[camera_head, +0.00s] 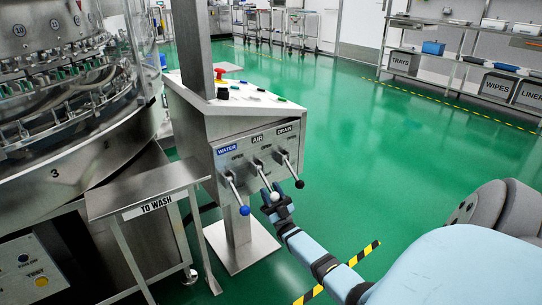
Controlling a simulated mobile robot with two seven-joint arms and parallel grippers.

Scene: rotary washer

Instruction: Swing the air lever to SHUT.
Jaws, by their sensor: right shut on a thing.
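The air lever (265,179) is the middle one of three on the steel valve panel (226,163), under the AIR label (257,138). It slants down and outward from the panel to a white knob. My right gripper (275,197) is at this knob, shut on the air lever's end; its fingers partly cover the knob. The water lever (234,192) with a blue knob is to the left, and the drain lever (290,169) with a black knob is to the right. Small words by the levers are too small to read surely. My left gripper is not in view.
The control console (250,95) with buttons is above the panel. The TO WASH shelf (108,200) and the rotary washer (70,150) stand to the left. Green floor (400,150) is open to the right, with racks (450,65) behind.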

